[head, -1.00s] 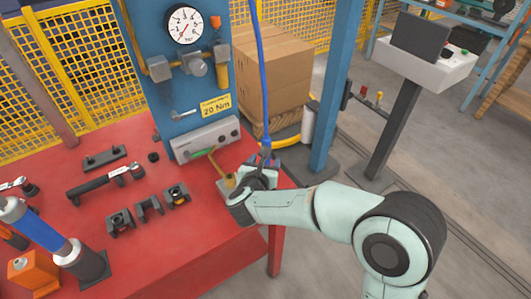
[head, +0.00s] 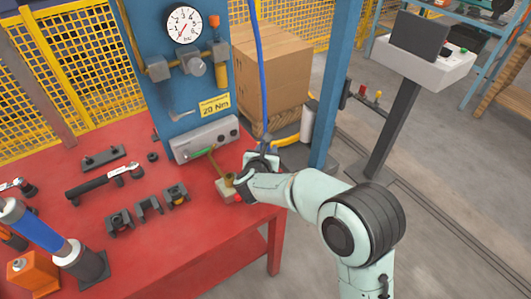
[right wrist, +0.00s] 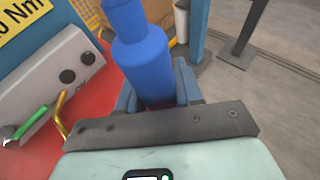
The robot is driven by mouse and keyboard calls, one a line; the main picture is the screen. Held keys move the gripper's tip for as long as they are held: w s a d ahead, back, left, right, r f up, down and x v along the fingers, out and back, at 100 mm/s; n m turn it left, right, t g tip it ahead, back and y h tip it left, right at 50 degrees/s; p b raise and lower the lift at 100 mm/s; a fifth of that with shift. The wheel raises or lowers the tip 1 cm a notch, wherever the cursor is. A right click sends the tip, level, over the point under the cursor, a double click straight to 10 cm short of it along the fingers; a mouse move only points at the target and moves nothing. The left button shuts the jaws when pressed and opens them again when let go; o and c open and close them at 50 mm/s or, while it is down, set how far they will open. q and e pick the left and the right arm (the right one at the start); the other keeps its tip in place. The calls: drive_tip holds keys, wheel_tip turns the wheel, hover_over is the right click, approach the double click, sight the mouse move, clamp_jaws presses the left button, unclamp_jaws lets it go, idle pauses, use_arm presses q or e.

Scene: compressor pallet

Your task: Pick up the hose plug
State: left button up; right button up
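The blue hose (head: 261,75) hangs down from the top of the head view to my right gripper (head: 263,160). The hose plug (right wrist: 150,68) is a thick blue cylinder with a narrower neck in the right wrist view. It stands between the two fingers of my right gripper (right wrist: 158,92), which appear shut on its sides. Its lower end is hidden behind the gripper body. In the head view the plug is mostly hidden by the gripper. The gripper is above the right end of the red table. My left gripper is not in view.
A pale block with a brass fitting (head: 228,188) and a red part sits on the red table (head: 190,235) close to the gripper. A grey panel (head: 205,139), blue post (head: 330,90) and cardboard box (head: 272,70) stand nearby. Tools and black holders lie at left.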

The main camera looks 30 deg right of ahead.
clamp_jaws()
drive_tip(key=shift+r, duration=0.15)
